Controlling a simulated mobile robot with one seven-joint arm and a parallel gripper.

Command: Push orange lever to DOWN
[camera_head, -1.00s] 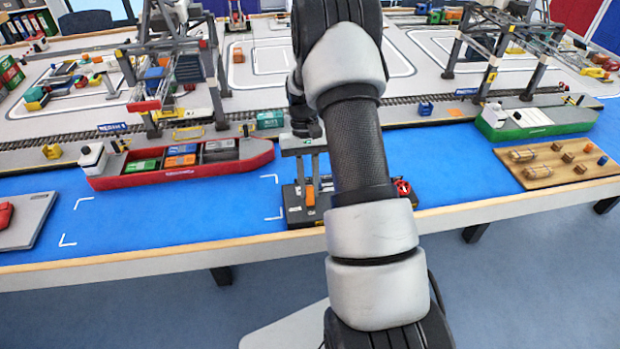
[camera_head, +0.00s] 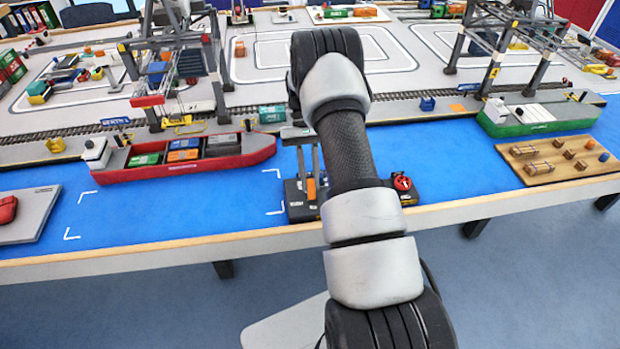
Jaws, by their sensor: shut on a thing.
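The orange lever (camera_head: 311,189) stands on a dark control box (camera_head: 296,208) at the front edge of the blue table area. My gripper (camera_head: 311,182) points down at the box, with its two grey fingers on either side of the lever and shut on it. The gripper's pale body shows above, partly covered by my arm. My arm also hides the middle of the box. Any lettering for the lever's positions is too small to read.
A red knob (camera_head: 402,182) sits on the box's right part, beside my arm. A red container ship (camera_head: 208,162) lies to the left, a green ship (camera_head: 540,119) to the right. A wooden board (camera_head: 540,175) lies at the right. Blue surface between is clear.

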